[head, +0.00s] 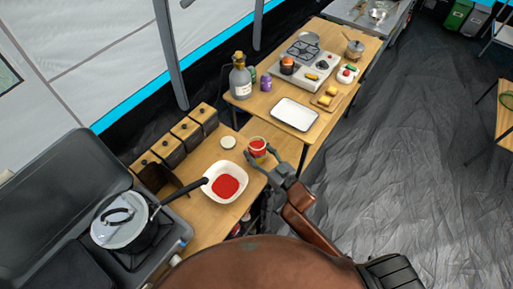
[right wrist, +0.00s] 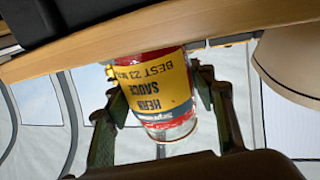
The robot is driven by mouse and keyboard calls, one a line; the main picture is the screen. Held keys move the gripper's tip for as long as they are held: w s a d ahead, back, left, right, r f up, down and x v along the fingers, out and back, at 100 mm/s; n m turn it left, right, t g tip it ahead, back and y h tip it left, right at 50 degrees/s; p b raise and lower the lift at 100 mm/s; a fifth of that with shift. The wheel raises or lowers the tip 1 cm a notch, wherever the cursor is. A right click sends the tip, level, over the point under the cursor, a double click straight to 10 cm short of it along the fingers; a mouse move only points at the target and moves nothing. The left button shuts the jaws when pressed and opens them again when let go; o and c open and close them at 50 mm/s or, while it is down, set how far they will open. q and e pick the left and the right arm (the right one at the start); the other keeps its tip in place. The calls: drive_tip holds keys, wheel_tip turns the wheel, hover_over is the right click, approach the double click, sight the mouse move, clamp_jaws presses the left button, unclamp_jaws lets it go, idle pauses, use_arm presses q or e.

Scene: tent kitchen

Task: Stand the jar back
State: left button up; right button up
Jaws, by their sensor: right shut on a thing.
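The jar (head: 257,147) has a yellow and red label and red contents. A white bowl of red sauce (head: 225,184) stands left of the jar. My left gripper is not in view.
A small round white lid (head: 228,142) lies on the worktop (head: 208,155) behind the bowl. Several wooden canisters (head: 187,133) line the back. A pan with a lid (head: 122,220) sits on the stove at left. A white tray (head: 295,114) lies on the farther table.

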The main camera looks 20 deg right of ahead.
drive_tip(key=shift+f, duration=0.2)
drive_tip(key=o, duration=1.7)
drive_tip(key=shift+f, duration=0.1)
drive_tip(key=shift+o, duration=0.2)
drive_tip(key=shift+s, duration=0.1)
drive_tip(key=shift+r, duration=0.2)
drive_tip(key=v, duration=1.2)
drive_tip(key=shift+f, duration=0.1)
